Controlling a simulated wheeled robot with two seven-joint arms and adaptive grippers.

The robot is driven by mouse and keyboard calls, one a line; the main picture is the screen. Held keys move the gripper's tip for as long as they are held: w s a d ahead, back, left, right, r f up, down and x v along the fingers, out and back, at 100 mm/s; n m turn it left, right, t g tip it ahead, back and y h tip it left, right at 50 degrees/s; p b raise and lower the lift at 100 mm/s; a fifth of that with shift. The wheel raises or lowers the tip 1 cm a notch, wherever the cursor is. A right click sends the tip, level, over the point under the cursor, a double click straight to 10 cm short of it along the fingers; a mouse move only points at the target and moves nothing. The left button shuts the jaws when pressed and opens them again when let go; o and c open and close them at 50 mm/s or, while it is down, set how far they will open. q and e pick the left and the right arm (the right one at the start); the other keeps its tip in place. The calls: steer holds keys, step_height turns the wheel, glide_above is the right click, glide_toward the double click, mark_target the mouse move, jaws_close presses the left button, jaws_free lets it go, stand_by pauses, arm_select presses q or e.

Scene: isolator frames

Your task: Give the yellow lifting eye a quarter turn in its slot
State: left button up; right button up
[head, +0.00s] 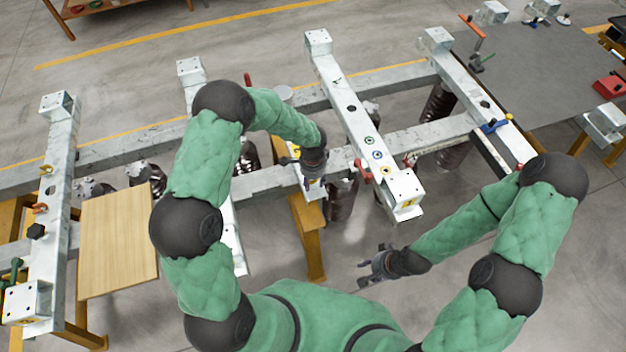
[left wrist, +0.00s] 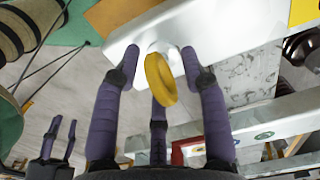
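The yellow lifting eye (left wrist: 160,80) is a thick yellow ring on a pale stem at a white metal part (left wrist: 235,28) in the left wrist view. My left gripper (left wrist: 160,62) has its purple fingers spread around the ring, with gaps at both sides. A third finger is below the ring, partly hidden. In the head view my left gripper (head: 314,184) points down between two white beams, and its arm hides the ring there. My right gripper (head: 367,273) is open and empty, low in front of my body.
A white beam (head: 350,105) with green, blue and yellow rings stands right of my left gripper. A wooden board (head: 117,238) lies at left. A grey table (head: 560,75) with tools is at upper right. Floor shows around my right gripper.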

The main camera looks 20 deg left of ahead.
arm_select(q)
step_height(320, 180, up, 12)
steer(key=shift+r, duration=0.1)
steer(key=s+d+f+n+h, duration=0.2)
steer(key=s+f+n, duration=0.4)
steer(key=s+f, duration=0.3)
steer(key=s+d+f+n+h, duration=0.2)
steer(key=s+f+n, duration=0.5)
steer(key=s+f, duration=0.3)
steer(key=s, duration=0.3)
steer(key=shift+s+d+n, duration=0.2)
steer(key=shift+d+n, duration=0.1)
steer(key=shift+d, duration=0.05)
